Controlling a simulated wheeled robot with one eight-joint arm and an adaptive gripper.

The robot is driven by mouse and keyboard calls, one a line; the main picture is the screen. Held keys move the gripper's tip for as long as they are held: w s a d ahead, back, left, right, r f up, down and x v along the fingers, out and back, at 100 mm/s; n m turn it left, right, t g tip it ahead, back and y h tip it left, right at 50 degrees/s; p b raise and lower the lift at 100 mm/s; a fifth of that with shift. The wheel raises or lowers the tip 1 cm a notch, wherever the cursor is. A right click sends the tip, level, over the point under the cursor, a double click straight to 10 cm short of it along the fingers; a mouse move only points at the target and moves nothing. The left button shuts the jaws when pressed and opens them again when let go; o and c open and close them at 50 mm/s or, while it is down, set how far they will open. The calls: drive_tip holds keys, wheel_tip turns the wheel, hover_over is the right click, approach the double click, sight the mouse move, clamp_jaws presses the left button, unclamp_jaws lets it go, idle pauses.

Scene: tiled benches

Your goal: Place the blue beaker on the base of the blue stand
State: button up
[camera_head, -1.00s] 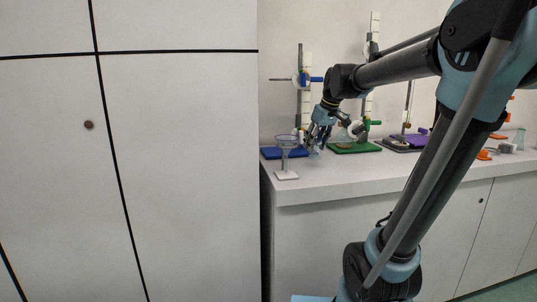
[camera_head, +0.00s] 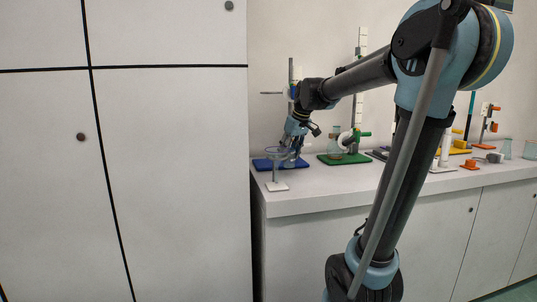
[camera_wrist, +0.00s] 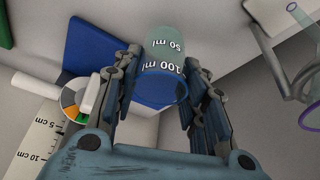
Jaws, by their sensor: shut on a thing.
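The blue beaker (camera_wrist: 160,88), a glass with 50 ml and 100 ml marks, sits between my fingers in the wrist view. My gripper (camera_wrist: 163,60) is shut on it. In the head view my gripper (camera_head: 294,150) is at the blue stand, over or just beside the right part of its flat blue base (camera_head: 262,164); the beaker cannot be made out clearly there. The base also shows in the wrist view (camera_wrist: 88,48), left of and partly behind the beaker. I cannot tell whether the beaker touches it. The stand's rod (camera_head: 291,72) rises behind my wrist.
A clear funnel on a white-footed holder (camera_head: 277,186) stands close in front, near the bench edge; its holder shows at the wrist view's right (camera_wrist: 275,18). A green stand (camera_head: 343,159) with glassware is to the right. A white ruler (camera_wrist: 32,145) is at lower left.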

drive_tip(key=w+a, duration=0.4)
drive_tip(key=w, duration=0.1)
drive_tip(key=w+a, duration=0.2)
drive_tip(key=w, duration=0.1)
drive_tip(key=shift+a, duration=0.2)
drive_tip(key=w+a, duration=0.2)
drive_tip(key=shift+w, duration=0.4)
drive_tip(key=shift+f, duration=0.75)
drive_tip(key=shift+f, duration=0.15)
drive_tip(key=o, duration=1.1)
drive_tip(key=shift+c, duration=0.2)
drive_tip(key=v, duration=1.2)
